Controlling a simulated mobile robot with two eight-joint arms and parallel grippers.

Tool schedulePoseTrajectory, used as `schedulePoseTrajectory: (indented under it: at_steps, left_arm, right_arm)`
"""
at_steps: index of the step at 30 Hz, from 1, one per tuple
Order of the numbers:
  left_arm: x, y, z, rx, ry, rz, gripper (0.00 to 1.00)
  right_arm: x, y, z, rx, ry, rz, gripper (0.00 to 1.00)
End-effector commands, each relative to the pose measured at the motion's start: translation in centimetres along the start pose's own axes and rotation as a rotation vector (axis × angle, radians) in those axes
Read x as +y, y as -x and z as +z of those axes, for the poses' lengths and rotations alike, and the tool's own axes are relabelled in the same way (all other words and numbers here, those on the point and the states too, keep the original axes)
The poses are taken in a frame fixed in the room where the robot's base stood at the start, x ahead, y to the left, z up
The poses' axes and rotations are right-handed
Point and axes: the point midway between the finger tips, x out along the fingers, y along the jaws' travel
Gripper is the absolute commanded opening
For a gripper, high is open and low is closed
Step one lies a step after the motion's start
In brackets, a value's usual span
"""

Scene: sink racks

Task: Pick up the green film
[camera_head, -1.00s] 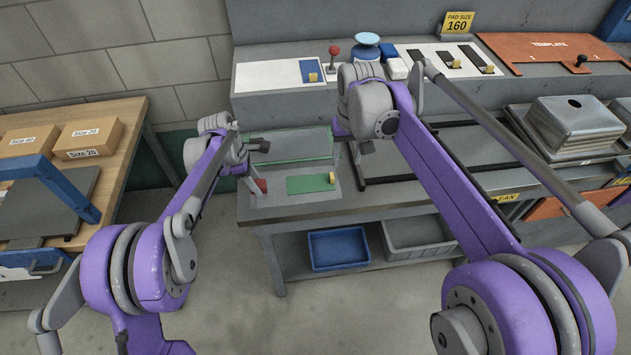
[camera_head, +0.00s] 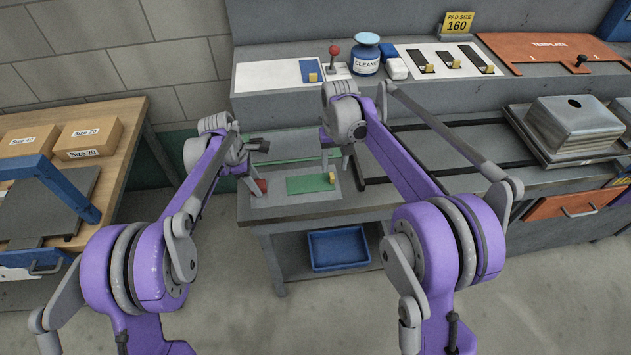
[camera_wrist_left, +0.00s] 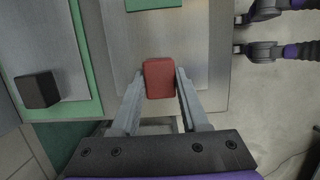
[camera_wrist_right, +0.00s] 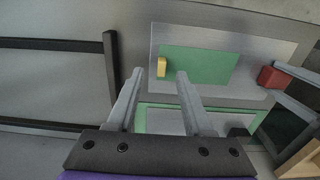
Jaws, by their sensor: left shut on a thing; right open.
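The green film (camera_head: 308,183) lies flat on a pale grey sheet on the low bench, with a yellow tab (camera_head: 332,178) at its right end. In the right wrist view the film (camera_wrist_right: 205,66) lies beyond my right gripper (camera_wrist_right: 160,73), and the tab (camera_wrist_right: 161,66) shows between its fingertips. My right gripper is open and empty; its height above the tab is hard to judge. My left gripper (camera_wrist_left: 159,72) is shut on a red block (camera_wrist_left: 159,80) at the sheet's edge. In the left wrist view only the film's end (camera_wrist_left: 152,4) shows.
A green-edged panel (camera_wrist_right: 150,120) with a black block lies behind the film. Dark rails (camera_wrist_right: 112,60) run beside the film. A blue bin (camera_head: 338,250) stands on the lower shelf. A cleaner jar (camera_head: 366,60) and a red-knobbed lever (camera_head: 334,55) stand on the upper ledge.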

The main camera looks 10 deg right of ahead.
Motion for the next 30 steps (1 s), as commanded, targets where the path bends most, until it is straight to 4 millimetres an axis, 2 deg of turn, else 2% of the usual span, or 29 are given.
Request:
schedulePoseTrajectory:
  at_steps: [9, 18, 20, 27, 30]
  left_arm:
    - [0.0, -0.3, -0.2, 0.004, 0.0, 0.0, 0.0]
    - [0.0, -0.3, -0.2, 0.004, 0.0, 0.0, 0.0]
    - [0.0, -0.3, -0.2, 0.004, 0.0, 0.0, 0.0]
    - [0.0, -0.3, -0.2, 0.004, 0.0, 0.0, 0.0]
    - [0.0, -0.3, -0.2, 0.004, 0.0, 0.0, 0.0]
  right_arm:
    - [-0.3, -4.5, 0.3, 0.0, 0.0, 0.0, 0.51]
    - [-0.3, -5.1, 0.3, 0.0, 0.0, 0.0, 0.51]
    - [-0.3, -5.0, 0.3, 0.0, 0.0, 0.0, 0.44]
    - [-0.3, -5.0, 0.3, 0.0, 0.0, 0.0, 0.01]
    - [-0.3, -5.0, 0.3, 0.0, 0.0, 0.0, 0.0]
